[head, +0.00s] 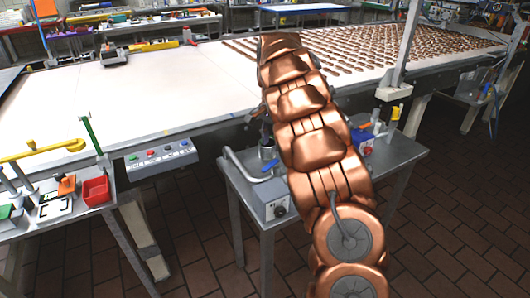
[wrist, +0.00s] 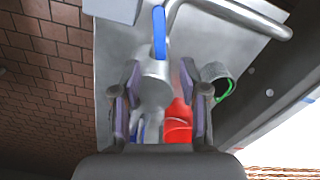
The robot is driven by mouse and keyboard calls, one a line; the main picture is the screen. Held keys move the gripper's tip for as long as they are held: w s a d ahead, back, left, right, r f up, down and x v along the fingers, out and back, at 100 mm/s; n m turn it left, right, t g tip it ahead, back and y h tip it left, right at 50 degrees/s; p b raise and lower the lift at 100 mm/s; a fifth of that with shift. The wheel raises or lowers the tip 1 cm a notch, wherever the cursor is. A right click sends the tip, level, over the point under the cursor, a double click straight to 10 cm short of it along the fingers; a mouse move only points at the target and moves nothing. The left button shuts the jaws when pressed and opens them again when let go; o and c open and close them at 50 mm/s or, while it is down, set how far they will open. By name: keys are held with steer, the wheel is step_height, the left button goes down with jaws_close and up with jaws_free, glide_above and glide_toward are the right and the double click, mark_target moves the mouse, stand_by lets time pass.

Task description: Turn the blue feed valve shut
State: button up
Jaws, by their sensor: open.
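The blue valve handle (wrist: 159,32) is a narrow lever pointing up the picture in the wrist view. It joins a silver valve body (wrist: 153,82) on a metal top. My gripper (wrist: 160,72) is open, with its fingers on either side of the valve body and the blue handle just beyond the fingertips. I cannot tell whether a finger touches the valve. In the head view a small blue lever (head: 269,165) shows beside my arm on the small metal table; my arm hides the gripper there.
A red part (wrist: 178,122) lies close to the right finger. A bent metal pipe (wrist: 240,12) runs past the handle; it also shows on the small metal table (head: 230,167). The long conveyor (head: 150,85) with rows of brown pieces lies behind. A side bench with a red bin (head: 96,190) stands left.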

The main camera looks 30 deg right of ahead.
mark_target(271, 164)
steer(key=shift+f+p, duration=0.85)
steer(key=shift+f, duration=2.9)
jaws_close()
